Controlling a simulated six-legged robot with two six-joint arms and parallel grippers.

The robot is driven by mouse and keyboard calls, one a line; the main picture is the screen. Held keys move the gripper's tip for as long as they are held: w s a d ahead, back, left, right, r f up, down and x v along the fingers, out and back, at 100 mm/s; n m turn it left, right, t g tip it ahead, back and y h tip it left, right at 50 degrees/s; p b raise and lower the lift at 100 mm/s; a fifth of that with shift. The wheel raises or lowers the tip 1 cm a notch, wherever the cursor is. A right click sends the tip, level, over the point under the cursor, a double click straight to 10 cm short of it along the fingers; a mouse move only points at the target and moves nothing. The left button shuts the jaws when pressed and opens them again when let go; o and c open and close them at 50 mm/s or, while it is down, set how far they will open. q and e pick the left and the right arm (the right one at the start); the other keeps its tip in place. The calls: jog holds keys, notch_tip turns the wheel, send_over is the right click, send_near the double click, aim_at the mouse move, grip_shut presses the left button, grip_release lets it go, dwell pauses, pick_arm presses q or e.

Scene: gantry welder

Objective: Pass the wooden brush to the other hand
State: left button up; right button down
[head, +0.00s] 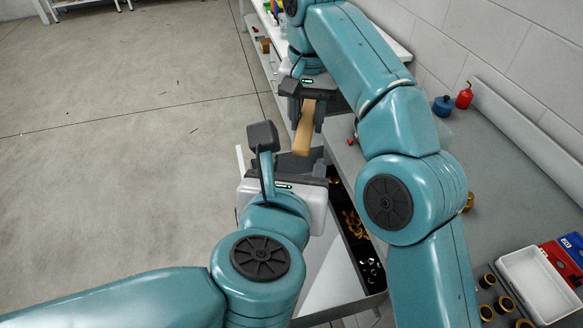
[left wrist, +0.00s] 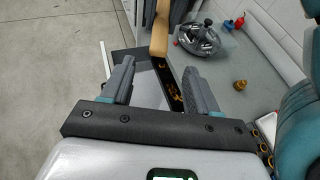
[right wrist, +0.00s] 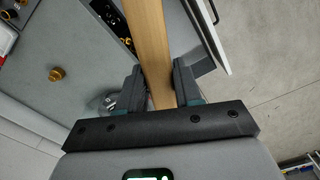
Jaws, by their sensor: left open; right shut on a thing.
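The wooden brush (head: 306,128) shows as a long light-brown wooden bar. My right gripper (head: 307,106), the upper one in the head view, is shut on it. In the right wrist view the brush (right wrist: 148,45) runs between the fingers (right wrist: 157,88) and extends away from the palm. My left gripper (head: 296,160) is open and empty just below the free end. In the left wrist view the brush (left wrist: 160,38) lies ahead of the open fingers (left wrist: 158,82), roughly in line with the gap and apart from them. I cannot make out any bristles.
An open drawer (head: 372,262) with brass parts lies below the grippers. The grey bench (head: 490,190) along the wall holds a blue canister (head: 443,106), a red canister (head: 464,96), a white tray (head: 538,284) and several brass rings. The floor at left is clear.

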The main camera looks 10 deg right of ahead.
aim_at(304, 143)
pick_arm(q)
jog(key=x, duration=1.1)
jog(key=shift+w+d+f, duration=0.1)
jog(key=shift+w+f, duration=0.05)
jog(key=shift+w, duration=0.2)
grip_shut()
pick_arm(e)
jog(key=c, duration=0.7)
grip_release()
pick_arm(q)
jog(key=shift+s, duration=0.1)
